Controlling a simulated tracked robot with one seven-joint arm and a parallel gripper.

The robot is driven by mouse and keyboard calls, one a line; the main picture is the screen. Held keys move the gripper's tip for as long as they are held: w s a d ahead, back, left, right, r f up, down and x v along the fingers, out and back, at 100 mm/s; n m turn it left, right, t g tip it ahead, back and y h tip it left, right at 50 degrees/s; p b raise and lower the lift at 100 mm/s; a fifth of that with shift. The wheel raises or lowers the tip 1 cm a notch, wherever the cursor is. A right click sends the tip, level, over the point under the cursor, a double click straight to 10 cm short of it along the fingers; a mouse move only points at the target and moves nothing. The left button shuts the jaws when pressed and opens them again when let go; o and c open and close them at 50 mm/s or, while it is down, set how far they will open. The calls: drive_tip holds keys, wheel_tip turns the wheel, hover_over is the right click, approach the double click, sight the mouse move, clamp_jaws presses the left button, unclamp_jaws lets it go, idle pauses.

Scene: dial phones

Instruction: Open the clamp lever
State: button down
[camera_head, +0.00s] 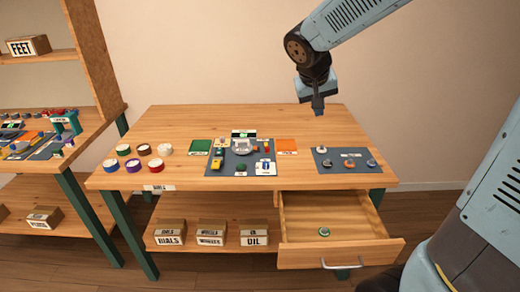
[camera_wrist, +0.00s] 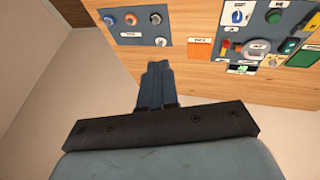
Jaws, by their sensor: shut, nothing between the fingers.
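The table's middle blue-grey mat (camera_head: 227,170) holds a round grey device (camera_head: 243,146), which also shows in the wrist view (camera_wrist: 256,46). Small red and yellow parts (camera_wrist: 230,44) sit beside it. I cannot tell for sure which part is the clamp lever or how it stands; the parts are too small. My gripper (camera_head: 318,110) hangs in the air near the table's back edge, right of this mat and apart from everything. Its fingers (camera_wrist: 155,72) are together and empty in the wrist view.
A second mat (camera_head: 345,166) with several knobs lies at the right. An orange square (camera_head: 287,145) and a green square (camera_head: 200,146) flank the middle mat. An open drawer (camera_head: 330,215) juts out at the front right, with a small round item (camera_head: 324,232) inside. Several round pots stand at the left.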

drive_tip(key=w+a+f+n+t, duration=0.1)
drive_tip(key=w+a+f, duration=0.6)
drive_tip(key=a+f, duration=0.35)
drive_tip(key=w+a+f+n+t, duration=0.1)
drive_tip(key=w+a+f+n, duration=0.1)
drive_tip(key=w+a+f, duration=0.65)
drive_tip(key=w+f, duration=0.1)
drive_tip(key=f, duration=0.1)
drive_tip(key=w+f, duration=0.1)
drive_tip(key=f, duration=0.2)
drive_tip(key=w+f, duration=0.1)
drive_tip(key=f, duration=0.1)
drive_tip(key=shift+f, duration=0.35)
drive_tip(key=d, duration=0.1)
drive_tip(key=w+d, duration=0.1)
drive_tip(key=shift+w+d+f, duration=0.2)
drive_tip(key=shift+d, duration=0.15)
drive_tip(key=shift+w+d, duration=0.25)
drive_tip(key=shift+d, duration=0.3)
drive_tip(key=shift+a, duration=0.15)
